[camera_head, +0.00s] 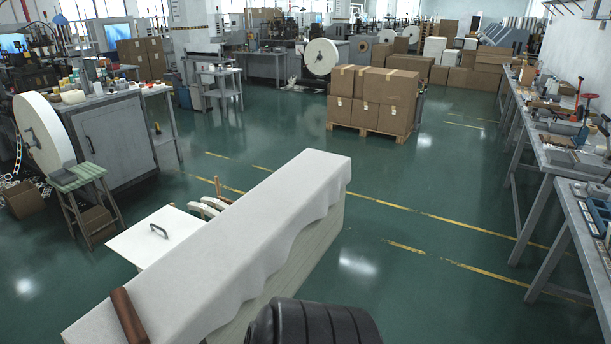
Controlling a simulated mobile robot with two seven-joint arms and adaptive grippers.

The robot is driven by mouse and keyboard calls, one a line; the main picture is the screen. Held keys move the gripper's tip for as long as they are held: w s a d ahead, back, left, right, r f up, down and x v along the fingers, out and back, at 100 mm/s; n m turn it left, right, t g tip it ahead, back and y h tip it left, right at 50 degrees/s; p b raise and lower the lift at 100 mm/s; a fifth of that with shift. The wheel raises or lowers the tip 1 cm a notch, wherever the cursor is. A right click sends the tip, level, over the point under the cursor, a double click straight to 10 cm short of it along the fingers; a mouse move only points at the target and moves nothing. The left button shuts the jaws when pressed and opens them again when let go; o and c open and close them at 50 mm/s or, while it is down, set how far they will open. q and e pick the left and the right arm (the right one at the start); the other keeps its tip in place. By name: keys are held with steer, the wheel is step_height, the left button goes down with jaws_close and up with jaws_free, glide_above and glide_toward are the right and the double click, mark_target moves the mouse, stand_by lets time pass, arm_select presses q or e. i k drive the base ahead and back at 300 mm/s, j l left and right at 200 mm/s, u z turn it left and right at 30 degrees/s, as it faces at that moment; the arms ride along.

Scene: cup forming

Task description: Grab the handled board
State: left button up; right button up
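A flat white board (150,241) with a dark metal handle (159,230) on its upper face is at the left side of the long white-covered table (250,225). Its right edge meets the table's side, and what bears it from below is hidden. Neither of my grippers shows in this view. A dark ribbed rounded part at the bottom centre looks like part of my own body.
A brown cylinder (129,316) lies at the table's near left end. Curved white pieces (205,207) stand behind the board. A green-topped stool (80,178) is to the left, stacked cartons (375,99) beyond, workbenches (545,150) right.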

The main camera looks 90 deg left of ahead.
mark_target(143, 243)
steer(key=u, duration=2)
